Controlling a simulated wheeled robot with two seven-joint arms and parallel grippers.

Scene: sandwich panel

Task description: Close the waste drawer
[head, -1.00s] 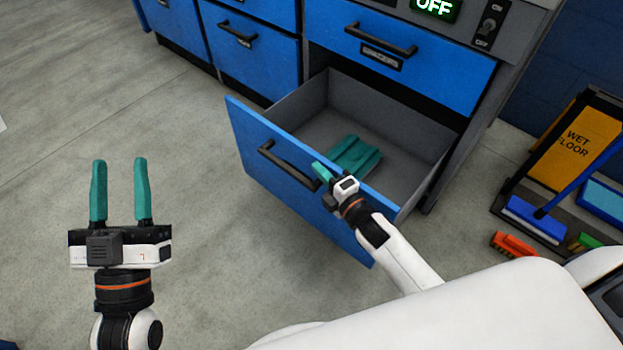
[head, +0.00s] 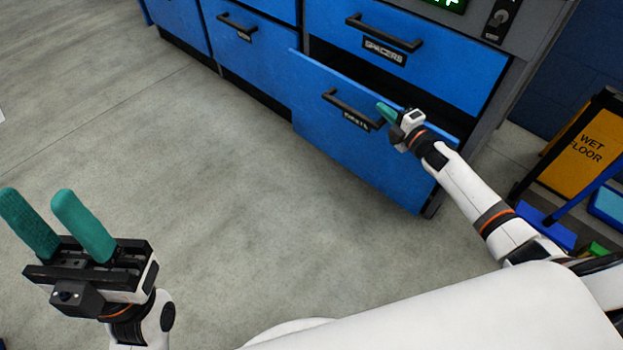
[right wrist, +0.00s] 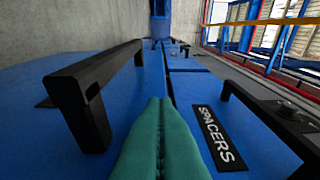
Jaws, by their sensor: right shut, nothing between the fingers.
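The waste drawer (head: 330,130) is a blue front with a black bar handle (head: 350,108) and a small label. My right gripper (head: 383,107) is shut and empty at the upper part of this front, right of the handle. In the right wrist view its teal fingers (right wrist: 160,125) are pressed together between the waste handle (right wrist: 92,92) and the SPACERS label. Whether they touch the front I cannot tell. My left gripper (head: 38,205) is open and empty over the floor at the left.
The SPACERS drawer (head: 430,55) is shut above the waste drawer, with its own protruding handle (head: 384,33). Another blue drawer (head: 255,55) is at the left. A yellow wet floor sign (head: 582,150) and cleaning tools stand at the right. The floor in front is clear.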

